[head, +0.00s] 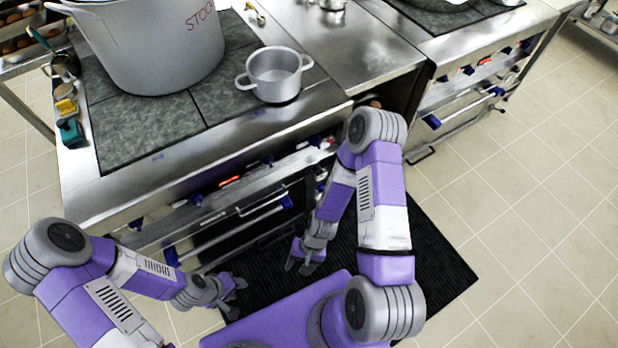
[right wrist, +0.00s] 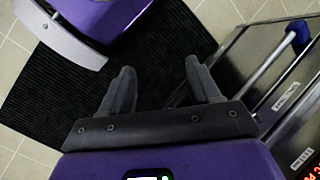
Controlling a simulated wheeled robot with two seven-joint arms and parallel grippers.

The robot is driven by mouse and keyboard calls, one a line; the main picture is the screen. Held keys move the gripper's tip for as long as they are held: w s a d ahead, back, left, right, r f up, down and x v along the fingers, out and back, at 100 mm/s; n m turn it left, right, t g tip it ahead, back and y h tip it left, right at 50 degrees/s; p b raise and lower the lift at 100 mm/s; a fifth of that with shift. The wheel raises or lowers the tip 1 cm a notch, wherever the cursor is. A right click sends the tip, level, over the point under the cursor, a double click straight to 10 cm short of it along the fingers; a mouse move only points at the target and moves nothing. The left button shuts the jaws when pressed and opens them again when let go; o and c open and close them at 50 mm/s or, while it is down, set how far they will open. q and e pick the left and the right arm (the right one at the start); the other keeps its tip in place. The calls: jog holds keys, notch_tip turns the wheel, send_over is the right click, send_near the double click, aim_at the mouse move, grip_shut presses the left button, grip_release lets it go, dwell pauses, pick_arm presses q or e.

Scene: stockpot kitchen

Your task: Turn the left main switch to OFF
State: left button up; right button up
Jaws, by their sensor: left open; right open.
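The front panel of the left stove (head: 250,172) carries small dark and blue knobs and red-lit displays (head: 230,182). I cannot tell which of these is the left main switch, or its position; the panel is seen steeply from above. My left gripper (head: 236,297) is open and empty, low in front of the stove over the black mat. My right gripper (head: 299,267) is open and empty, also over the mat, to the right of the left one. Its two fingers show apart in the right wrist view (right wrist: 161,82). Neither gripper touches the panel.
An oven handle bar (head: 235,222) with blue ends juts out below the panel. A large stockpot (head: 150,50) and a small pot (head: 274,75) stand on the stove top. A second stove (head: 480,75) stands to the right. Tiled floor (head: 530,200) on the right is clear.

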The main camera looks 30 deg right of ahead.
aim_at(321, 174)
jog(key=w+f+m+t+y+b, duration=0.6)
jog(key=w+f+m+y+b, duration=0.15)
jog(key=w+m, duration=0.65)
jog(key=w+d+f+m+t+h+b, duration=0.1)
jog(key=w+d+m+t+h, duration=0.3)
jog(key=d, duration=0.4)
jog(key=w+d+f+m+t+h+b, duration=0.1)
jog(key=w+d+f+m+t+h, duration=0.15)
jog(key=d+m+t, duration=0.45)
jog(key=w+d+m+t+h+b, duration=0.1)
jog(key=w+d+m+t+h, duration=0.2)
jog(key=d, duration=0.6)
jog(key=shift+m+g+h, duration=0.3)
jog(key=shift+m+h, duration=0.2)
jog(key=shift+h, duration=0.2)
jog(key=w+b, duration=0.2)
jog(key=w, duration=0.5)
jog(key=shift+w+d+f, duration=0.1)
jog(key=shift+w+d, duration=0.05)
jog(key=shift+w, duration=0.25)
jog(key=shift+c, duration=0.4)
jog(key=c, duration=0.9)
